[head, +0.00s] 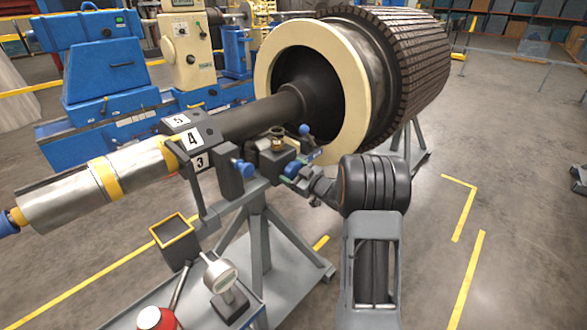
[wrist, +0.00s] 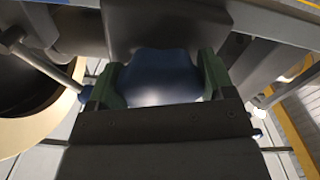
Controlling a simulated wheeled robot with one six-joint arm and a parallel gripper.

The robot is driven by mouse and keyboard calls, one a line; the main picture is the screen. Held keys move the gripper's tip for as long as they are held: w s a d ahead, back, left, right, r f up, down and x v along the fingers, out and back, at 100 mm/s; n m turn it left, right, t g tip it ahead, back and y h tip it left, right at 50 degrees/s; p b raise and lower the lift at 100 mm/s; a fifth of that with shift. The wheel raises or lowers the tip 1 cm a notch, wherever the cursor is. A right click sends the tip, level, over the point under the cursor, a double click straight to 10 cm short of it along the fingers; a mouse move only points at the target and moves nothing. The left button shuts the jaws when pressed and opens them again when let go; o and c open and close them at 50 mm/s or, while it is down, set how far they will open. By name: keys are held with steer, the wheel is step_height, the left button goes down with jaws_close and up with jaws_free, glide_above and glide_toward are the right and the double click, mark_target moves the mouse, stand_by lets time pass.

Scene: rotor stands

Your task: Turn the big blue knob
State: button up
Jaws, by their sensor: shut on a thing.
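The big blue knob (wrist: 160,78) fills the middle of the wrist view, between the two green fingers of my gripper (wrist: 161,84). The fingers are shut on its sides. In the head view my gripper (head: 295,168) is at the right end of the dark fixture under the shaft. There the knob is mostly hidden by the gripper, and I cannot tell how far it is turned.
A smaller blue knob (head: 243,168) sits on the fixture's left block, and another (head: 305,130) stands above my gripper. The large rotor (head: 410,60) with its cream ring (head: 268,75) is close behind. A dial gauge (head: 220,274) stands at the front.

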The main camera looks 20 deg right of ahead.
steer(key=shift+m+p, duration=0.35)
steer(key=shift+m, duration=0.25)
stand_by(0.3)
steer(key=o, duration=0.9)
steer(key=v, duration=1.3)
steer(key=shift+s+d, duration=0.1)
steer(key=shift+s, duration=0.3)
